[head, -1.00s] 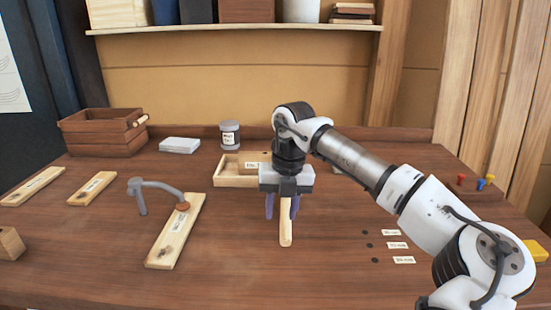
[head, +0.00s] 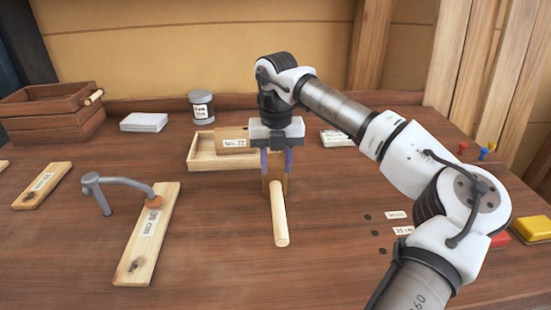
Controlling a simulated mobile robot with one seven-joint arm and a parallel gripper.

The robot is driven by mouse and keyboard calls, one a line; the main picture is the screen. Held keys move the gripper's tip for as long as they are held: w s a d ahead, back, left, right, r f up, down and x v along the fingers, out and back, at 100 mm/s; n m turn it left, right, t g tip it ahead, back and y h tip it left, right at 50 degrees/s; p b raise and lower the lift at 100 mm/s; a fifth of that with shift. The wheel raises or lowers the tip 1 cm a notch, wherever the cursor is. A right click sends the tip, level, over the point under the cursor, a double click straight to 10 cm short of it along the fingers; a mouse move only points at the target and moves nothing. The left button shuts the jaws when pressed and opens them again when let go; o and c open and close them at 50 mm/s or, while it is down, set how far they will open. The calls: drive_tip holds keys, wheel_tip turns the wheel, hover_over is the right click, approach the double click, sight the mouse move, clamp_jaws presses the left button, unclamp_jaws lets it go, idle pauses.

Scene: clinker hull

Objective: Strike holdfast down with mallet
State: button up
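The holdfast (head: 123,182) is a grey hooked bar at the left. Its post (head: 103,198) stands at the bench top, and its arm curves right to a brown pad (head: 154,201) above a labelled plank (head: 132,262). The pad looks at or close to the plank; contact is unclear. The mallet's pale round handle (head: 279,216) points toward me, with its brown head (head: 275,184) behind. My gripper (head: 276,174) points down with its purple fingers apart, one at each side of the mallet head in the picture. I see no clear grip on it.
A shallow wooden tray (head: 204,163) with a labelled block (head: 234,139) lies behind the mallet. A tin (head: 202,107), white stack (head: 144,122) and wooden crate (head: 52,126) stand farther back left. Holes and tags (head: 396,215) lie at right. Bench between plank and mallet is clear.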

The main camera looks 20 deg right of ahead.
sight(276, 185)
wheel_tip(276, 185, down, 7)
drive_tip(key=b, duration=0.4)
drive_tip(key=shift+w+f, duration=0.1)
drive_tip(key=shift+f, duration=0.05)
clamp_jaws()
drive_tip(key=shift+r, duration=0.3)
idle(1.6)
drive_tip(key=shift+r, duration=0.35)
wheel_tip(276, 185, up, 8)
drive_tip(key=p, duration=0.5)
drive_tip(key=shift+r, duration=0.1)
